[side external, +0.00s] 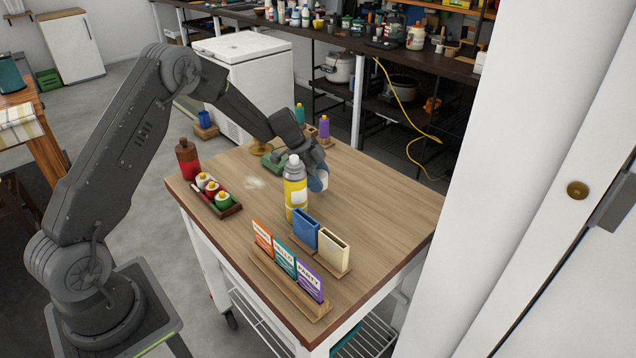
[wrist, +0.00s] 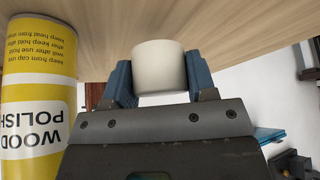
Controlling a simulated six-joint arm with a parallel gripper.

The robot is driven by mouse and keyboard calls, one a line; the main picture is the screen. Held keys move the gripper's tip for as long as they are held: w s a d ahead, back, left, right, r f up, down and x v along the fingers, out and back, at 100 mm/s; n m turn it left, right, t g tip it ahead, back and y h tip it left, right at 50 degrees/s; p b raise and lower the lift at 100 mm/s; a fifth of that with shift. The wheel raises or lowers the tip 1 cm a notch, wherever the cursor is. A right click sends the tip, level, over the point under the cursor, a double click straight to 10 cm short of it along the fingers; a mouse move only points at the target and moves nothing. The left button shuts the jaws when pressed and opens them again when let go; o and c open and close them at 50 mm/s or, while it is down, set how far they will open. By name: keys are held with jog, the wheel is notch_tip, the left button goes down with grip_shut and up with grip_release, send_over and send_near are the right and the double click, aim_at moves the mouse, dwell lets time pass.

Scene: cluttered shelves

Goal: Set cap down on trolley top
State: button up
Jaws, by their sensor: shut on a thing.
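The cap (wrist: 158,68) is a short cream-white cylinder, held between the two blue fingers of my gripper (wrist: 157,82) in the wrist view. In the side view my gripper (side external: 318,180) is low over the trolley top (side external: 385,205), just behind and right of the yellow wood polish can (side external: 295,192). The can stands upright and also fills the left of the wrist view (wrist: 38,90), where it appears upside down. The wooden surface spans the top of the wrist view. I cannot tell whether the cap touches it.
Blue and cream holders (side external: 320,243) and a rack of colored cards (side external: 288,265) stand toward the front. A tray of bottles (side external: 215,195) and a red bottle (side external: 188,160) are at the left. Purple and green bottles stand behind. The trolley's right side is clear.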

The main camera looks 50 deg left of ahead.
jog(key=shift+f, duration=0.85)
jog(key=shift+f, duration=0.6)
jog(key=o, duration=0.9)
jog(key=shift+o, duration=0.2)
jog(key=shift+r, duration=0.1)
jog(key=shift+r, duration=0.35)
jog(key=v, duration=1.2)
jog(key=shift+r, duration=0.2)
